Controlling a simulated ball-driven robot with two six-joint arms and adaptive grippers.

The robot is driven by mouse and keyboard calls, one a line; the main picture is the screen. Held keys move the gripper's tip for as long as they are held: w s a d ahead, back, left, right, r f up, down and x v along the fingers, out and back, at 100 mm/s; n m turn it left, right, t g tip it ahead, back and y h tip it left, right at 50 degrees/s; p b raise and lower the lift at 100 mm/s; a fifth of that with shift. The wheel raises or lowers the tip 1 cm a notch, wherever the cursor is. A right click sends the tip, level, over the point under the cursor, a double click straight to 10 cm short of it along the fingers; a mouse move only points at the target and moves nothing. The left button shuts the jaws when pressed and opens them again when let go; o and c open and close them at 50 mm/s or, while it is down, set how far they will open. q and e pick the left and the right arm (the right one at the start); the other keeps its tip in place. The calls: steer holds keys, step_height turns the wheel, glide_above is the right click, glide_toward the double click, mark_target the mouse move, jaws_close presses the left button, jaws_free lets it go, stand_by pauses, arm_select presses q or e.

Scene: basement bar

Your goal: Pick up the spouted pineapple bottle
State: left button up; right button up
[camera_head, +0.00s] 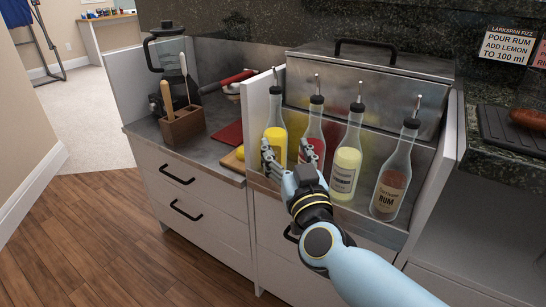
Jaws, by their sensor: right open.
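Four spouted bottles stand upright in a row in the metal well. The yellow-filled bottle (275,133) at the far left appears to be the pineapple one; its label is hidden. My right gripper (286,149) is open in front of it, one finger over the bottle's lower part and the other before the red bottle (314,130). I cannot tell whether a finger touches the bottle. My left gripper is not in view.
The pale yellow bottle (346,160) and the rum bottle (393,175) stand to the right. A metal lidded box (370,88) is behind. A white partition (256,105) borders the well on the left. A blender (168,60), wooden utensil holder (182,125) and red board (229,134) are further left.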

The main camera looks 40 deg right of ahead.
mark_target(277, 116)
steer(key=shift+h, duration=0.4)
steer(key=x, duration=0.5)
steer(key=b+x, duration=0.1)
steer(key=x, duration=0.4)
steer(key=shift+d+r, duration=0.1)
steer(key=shift+d, duration=0.2)
steer(key=shift+w+d+r, duration=0.1)
steer(key=shift+w, duration=0.15)
steer(key=shift+c, duration=0.4)
jaws_close()
